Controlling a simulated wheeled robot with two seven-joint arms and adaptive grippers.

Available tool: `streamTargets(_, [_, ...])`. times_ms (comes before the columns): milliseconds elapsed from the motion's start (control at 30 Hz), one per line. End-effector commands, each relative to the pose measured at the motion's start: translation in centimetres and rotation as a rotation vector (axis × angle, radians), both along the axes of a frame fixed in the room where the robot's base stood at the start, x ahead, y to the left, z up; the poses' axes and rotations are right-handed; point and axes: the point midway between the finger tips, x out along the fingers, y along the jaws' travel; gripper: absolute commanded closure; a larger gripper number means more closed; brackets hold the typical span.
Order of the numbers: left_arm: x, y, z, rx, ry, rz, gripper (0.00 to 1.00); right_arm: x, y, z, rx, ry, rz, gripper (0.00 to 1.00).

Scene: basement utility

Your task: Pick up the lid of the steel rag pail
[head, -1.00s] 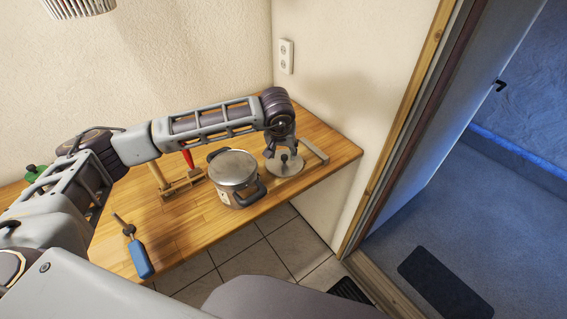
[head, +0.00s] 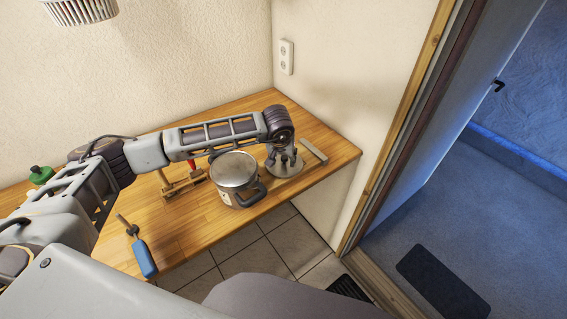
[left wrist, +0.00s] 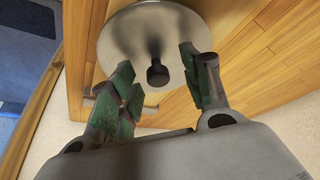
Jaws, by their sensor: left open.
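The lid (head: 283,168) is a flat steel disc with a dark knob, lying on the wooden bench to the right of the steel rag pail (head: 236,172). In the left wrist view the lid (left wrist: 120,35) fills the top middle, with its knob (left wrist: 157,73) standing toward the camera. My left gripper (head: 284,158) is open and points down over the lid. In the left wrist view its green-padded fingers (left wrist: 163,88) are to either side of the knob and hold nothing. Contact with the knob cannot be told. My right gripper is not in view.
The wooden bench (head: 185,230) also holds a blue-handled tool (head: 145,258), a red-handled tool and wooden piece (head: 185,185) left of the pail, and a green bottle (head: 40,174). A grey bar (head: 314,152) lies just right of the lid, near the wall.

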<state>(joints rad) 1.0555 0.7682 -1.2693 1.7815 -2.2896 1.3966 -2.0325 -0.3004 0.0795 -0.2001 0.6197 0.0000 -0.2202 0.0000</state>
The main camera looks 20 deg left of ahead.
Motion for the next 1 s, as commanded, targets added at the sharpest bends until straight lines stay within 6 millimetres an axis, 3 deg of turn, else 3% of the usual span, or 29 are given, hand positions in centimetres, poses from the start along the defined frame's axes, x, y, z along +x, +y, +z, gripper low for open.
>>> streamTargets(433, [0.03,0.0,-0.06,0.0,0.0,0.0,0.53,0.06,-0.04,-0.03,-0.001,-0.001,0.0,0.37])
streamTargets(800, [0.03,0.01,-0.05,0.0,0.0,0.0,0.99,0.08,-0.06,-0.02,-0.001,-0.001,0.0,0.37])
streamTargets(1000, [0.04,0.01,-0.04,0.0,0.0,0.0,1.0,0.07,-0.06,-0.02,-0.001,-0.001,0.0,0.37])
